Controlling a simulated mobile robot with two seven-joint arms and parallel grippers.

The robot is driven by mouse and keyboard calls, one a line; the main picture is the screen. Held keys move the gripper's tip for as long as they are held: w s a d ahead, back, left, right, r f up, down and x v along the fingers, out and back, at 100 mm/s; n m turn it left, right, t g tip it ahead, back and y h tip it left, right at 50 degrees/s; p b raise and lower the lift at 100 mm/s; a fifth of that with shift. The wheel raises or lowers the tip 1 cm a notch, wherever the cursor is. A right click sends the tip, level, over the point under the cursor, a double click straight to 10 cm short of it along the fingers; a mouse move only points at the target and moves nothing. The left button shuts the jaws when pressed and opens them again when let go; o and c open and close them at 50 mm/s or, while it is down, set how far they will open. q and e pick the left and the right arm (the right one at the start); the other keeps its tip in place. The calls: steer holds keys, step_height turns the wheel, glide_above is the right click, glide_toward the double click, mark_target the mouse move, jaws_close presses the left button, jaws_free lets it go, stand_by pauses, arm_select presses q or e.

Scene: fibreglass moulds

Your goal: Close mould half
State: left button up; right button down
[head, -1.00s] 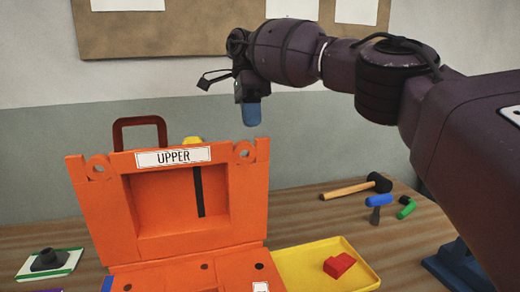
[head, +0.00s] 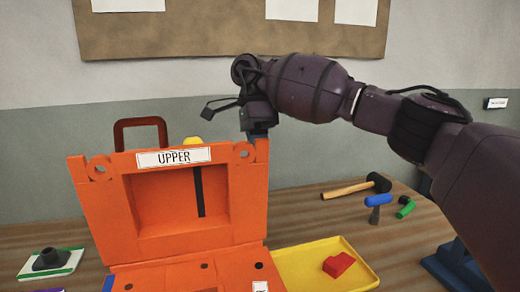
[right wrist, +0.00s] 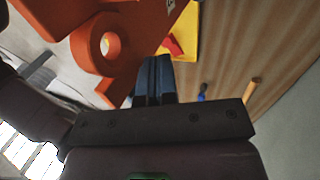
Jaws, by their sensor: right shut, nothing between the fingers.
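The orange upper mould half (head: 182,240), labelled "UPPER", stands open and nearly upright, tilted slightly back, in the head view. Its lower edge meets the orange lower half (head: 190,278), which lies flat and is cut off by the frame. A dark red handle (head: 141,122) shows behind the upper half. My right gripper (head: 258,132) is at the upper half's top right corner, its fingertips hidden behind that corner. In the right wrist view its blue fingers (right wrist: 154,75) are together and empty, beside the mould's round lug (right wrist: 98,45). I cannot tell whether they touch. My left gripper is not in view.
A yellow tray (head: 300,262) with a red block (head: 338,264) lies right of the mould. A mallet (head: 358,187), a blue-handled tool (head: 377,203) and a green item (head: 405,209) lie further right. A dark piece on a white-green pad (head: 50,263) lies left.

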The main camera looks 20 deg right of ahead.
steer(key=shift+s+f, duration=0.15)
steer(key=shift+s, duration=0.2)
stand_by(0.3)
